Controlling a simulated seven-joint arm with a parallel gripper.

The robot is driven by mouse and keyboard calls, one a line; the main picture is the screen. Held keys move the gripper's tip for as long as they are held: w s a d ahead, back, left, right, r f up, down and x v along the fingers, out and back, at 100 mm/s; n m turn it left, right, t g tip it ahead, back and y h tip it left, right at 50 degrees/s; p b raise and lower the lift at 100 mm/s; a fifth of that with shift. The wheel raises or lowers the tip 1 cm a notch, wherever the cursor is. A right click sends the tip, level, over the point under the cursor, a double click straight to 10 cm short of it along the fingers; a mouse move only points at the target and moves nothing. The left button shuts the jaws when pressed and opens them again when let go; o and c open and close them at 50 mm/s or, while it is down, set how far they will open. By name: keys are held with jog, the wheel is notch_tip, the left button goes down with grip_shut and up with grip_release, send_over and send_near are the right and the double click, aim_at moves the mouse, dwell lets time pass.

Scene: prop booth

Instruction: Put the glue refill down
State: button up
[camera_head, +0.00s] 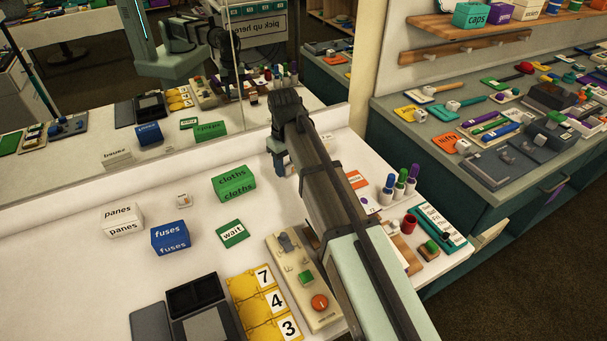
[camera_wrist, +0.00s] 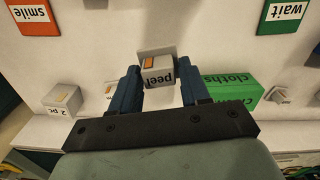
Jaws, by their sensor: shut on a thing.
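My gripper (camera_head: 283,160) reaches over the white counter, to the right of the green cloths box (camera_head: 233,183). In the wrist view its two blue fingers (camera_wrist: 157,82) are shut on a small white box (camera_wrist: 157,68) with an orange mark and the print "peel". I see no glue wording on it, so I cannot tell by print that it is the glue refill. In the head view the arm and fingers mostly hide it. Whether it touches the counter, I cannot tell.
The white counter (camera_head: 80,262) holds a panes box (camera_head: 122,220), a blue fuses box (camera_head: 170,237), a small white cube (camera_head: 183,199) and a green wait card (camera_head: 233,233). A mirror (camera_head: 70,135) runs behind. Markers (camera_head: 400,186) and a red cup (camera_head: 410,223) stand to the right.

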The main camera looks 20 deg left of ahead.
aim_at(353, 179)
jog(key=w+d+r+m, duration=0.1)
jog(key=w+d+m, duration=0.1)
jog(key=w+d, duration=0.55)
jog(key=w+d+m, duration=0.1)
jog(key=w+d, duration=0.4)
jog(key=d, duration=0.6)
jog(key=shift+a+f, duration=0.2)
jog(key=shift+f, duration=4.65)
jog(key=shift+f, duration=0.1)
jog(key=o, duration=1)
jog(key=shift+o, duration=0.2)
notch_tip(353, 179, up, 12)
